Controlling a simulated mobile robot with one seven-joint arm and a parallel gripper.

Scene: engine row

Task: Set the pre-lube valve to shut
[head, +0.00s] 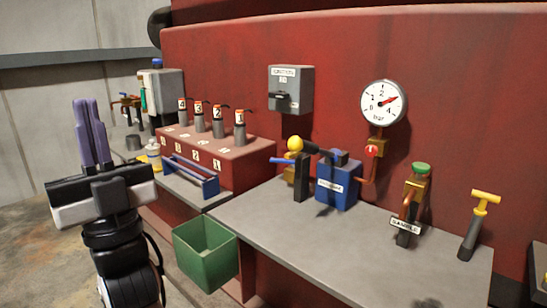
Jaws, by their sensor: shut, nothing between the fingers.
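My gripper (92,106) is at the left, its two purple fingers pointing up side by side, shut and empty. It is in front of the bench and well apart from the valves. A blue box (337,184) with a white label, too small to read surely, stands on the grey bench. Left of it is a small brass fitting with a blue lever (283,160), which sticks out to the left, and a yellow ball (295,144) above. This may be the pre-lube valve; I cannot read a name on it. A black post partly hides the brass fitting.
A round gauge (384,102) is on the red engine wall. A green bin (205,252) hangs at the bench (290,245) front. Numbered levers and a blue tray (190,180) are left.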

